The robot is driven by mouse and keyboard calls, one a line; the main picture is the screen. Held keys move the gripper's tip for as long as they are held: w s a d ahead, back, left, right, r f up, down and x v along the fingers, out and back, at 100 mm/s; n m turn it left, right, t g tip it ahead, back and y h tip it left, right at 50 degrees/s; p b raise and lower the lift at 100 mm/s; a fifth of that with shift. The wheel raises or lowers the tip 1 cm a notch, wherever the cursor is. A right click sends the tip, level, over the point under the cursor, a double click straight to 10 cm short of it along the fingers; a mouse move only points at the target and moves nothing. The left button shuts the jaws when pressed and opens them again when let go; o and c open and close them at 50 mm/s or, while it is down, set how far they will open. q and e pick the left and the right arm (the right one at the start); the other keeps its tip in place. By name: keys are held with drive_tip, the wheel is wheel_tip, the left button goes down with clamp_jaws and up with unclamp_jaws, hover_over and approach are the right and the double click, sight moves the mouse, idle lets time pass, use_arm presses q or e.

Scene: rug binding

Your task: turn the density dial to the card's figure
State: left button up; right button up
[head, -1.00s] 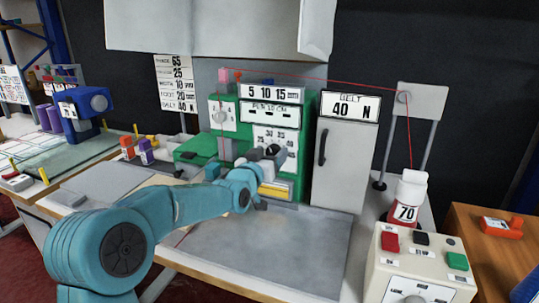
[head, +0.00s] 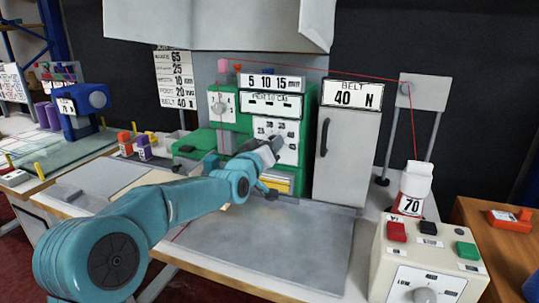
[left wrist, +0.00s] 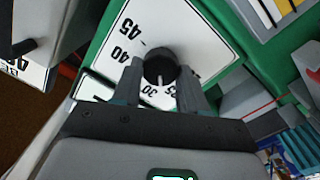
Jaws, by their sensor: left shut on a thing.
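The density dial is a black round knob (left wrist: 160,66) on a white scale plate (left wrist: 134,40) on the green machine's front. My left gripper (left wrist: 160,84) is shut on the knob, one finger on each side. The knob's white mark points toward the gripper, near the 30 and 25 figures; its exact reading is not clear. In the head view the left gripper (head: 275,148) covers the knob, and the scale plate (head: 288,130) shows around it. The card (head: 175,80) behind at the left lists 65, 25, 10 mm, 20 mm and 40 N; its row names are hard to read.
The green machine (head: 200,140) also bears a smaller dial plate (head: 222,104) and a 5 10 15 panel (head: 269,82). A grey cabinet (head: 347,165) stands close to its right. A control box (head: 425,262) is at front right. The grey table plate (head: 270,245) is bare.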

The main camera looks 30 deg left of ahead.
use_arm(q)
drive_tip(key=shift+f+n+b, duration=0.1)
drive_tip(key=shift+n+b, duration=1.35)
drive_tip(key=shift+n, duration=0.35)
drive_tip(key=o, duration=1.1)
drive_tip(key=shift+c, duration=0.2)
drive_tip(key=s+d, duration=0.3)
drive_tip(key=s, duration=1.3)
drive_tip(key=shift+f+b, duration=0.25)
drive_tip(key=shift+b, duration=0.15)
